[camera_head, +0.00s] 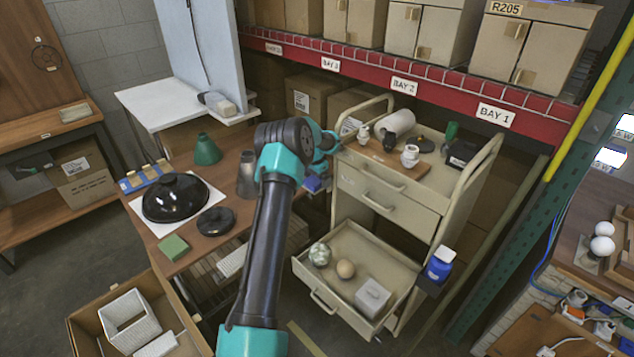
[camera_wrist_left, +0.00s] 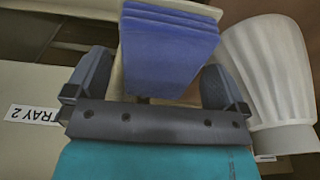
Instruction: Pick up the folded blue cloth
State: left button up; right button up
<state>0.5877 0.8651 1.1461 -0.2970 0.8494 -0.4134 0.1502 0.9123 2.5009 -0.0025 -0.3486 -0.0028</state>
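The folded blue cloth (camera_wrist_left: 168,45) shows several stacked layers in the left wrist view, with a beige edge beside and behind it. In the head view a small blue patch (camera_head: 312,184) shows below my left wrist, between the wooden table and the beige cart; most of it is hidden by the arm. My left gripper (camera_wrist_left: 155,85) has its two dark fingers spread, one on each side of the cloth, with narrow gaps between fingers and cloth. In the head view its fingertips are hidden behind the wrist. My right gripper is not in view.
A pale ribbed shade (camera_wrist_left: 268,70) stands close to the right finger. The beige cart (camera_head: 432,205) has its lower drawer (camera_head: 335,245) pulled out.

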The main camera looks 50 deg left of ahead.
aim_at(318, 179)
pick_arm(q)
jog(key=c, duration=0.9)
jog(key=shift+r, duration=0.15)
jog(key=shift+r, duration=1.5)
jog(key=shift+s+d+r, duration=0.2)
jog(key=shift+s+d, duration=0.2)
jog(key=shift+d, duration=0.05)
jog(key=s+d+r, duration=0.1)
jog(key=s+d, duration=0.8)
jog(key=d, duration=0.2)
jog(key=shift+s+r, duration=0.15)
jog(key=shift+s, duration=0.25)
